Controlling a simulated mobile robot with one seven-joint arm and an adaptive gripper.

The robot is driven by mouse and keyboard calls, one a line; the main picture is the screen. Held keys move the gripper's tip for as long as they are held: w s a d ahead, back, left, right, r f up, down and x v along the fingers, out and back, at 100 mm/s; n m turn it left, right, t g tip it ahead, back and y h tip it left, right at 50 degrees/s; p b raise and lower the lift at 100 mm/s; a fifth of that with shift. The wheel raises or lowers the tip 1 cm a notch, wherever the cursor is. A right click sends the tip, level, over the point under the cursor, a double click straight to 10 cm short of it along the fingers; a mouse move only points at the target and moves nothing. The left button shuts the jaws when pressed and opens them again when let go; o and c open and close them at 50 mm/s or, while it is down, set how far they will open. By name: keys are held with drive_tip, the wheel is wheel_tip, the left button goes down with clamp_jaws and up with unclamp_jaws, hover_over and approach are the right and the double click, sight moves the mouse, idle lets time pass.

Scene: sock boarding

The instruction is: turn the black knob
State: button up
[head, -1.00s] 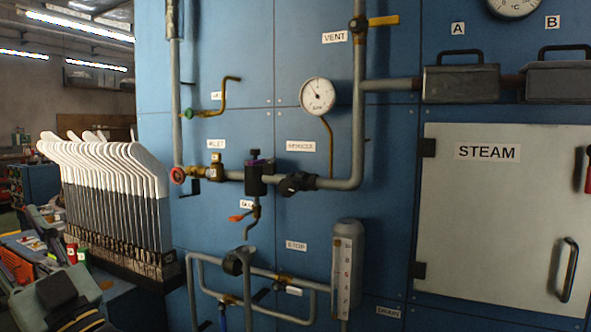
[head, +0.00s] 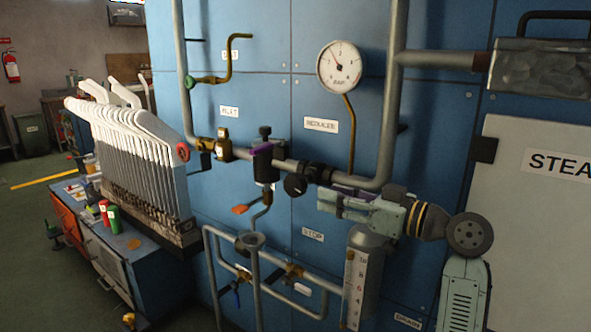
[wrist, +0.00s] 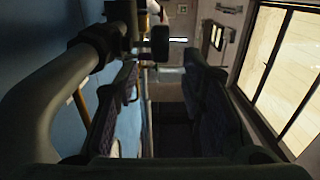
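A round black knob (head: 295,185) sticks out from the horizontal grey pipe, just left of a black coupling. A black form that looks like it shows in the wrist view (wrist: 160,42), past the fingertips. Another black knob (head: 265,131) stands on top of the reducer body (head: 264,163); I cannot tell which one is meant. My gripper (head: 322,199) points left along the panel, a little right of the round knob and apart from it. In the wrist view its two purple-padded fingers (wrist: 160,85) are spread with nothing between them.
A thick grey pipe (head: 391,110) drops close beside my gripper. A gauge (head: 339,67) sits above and a sight-glass cylinder (head: 361,280) below. A red handwheel (head: 183,152) and orange lever (head: 240,209) are further left. White sock boards (head: 130,135) stand at left.

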sight(305, 186)
drive_tip(key=p+x, duration=0.2)
drive_tip(key=x, duration=0.8)
drive_tip(key=shift+a+r, duration=0.1)
drive_tip(key=shift+a, duration=0.05)
drive_tip(key=shift+c, duration=0.2)
clamp_jaws()
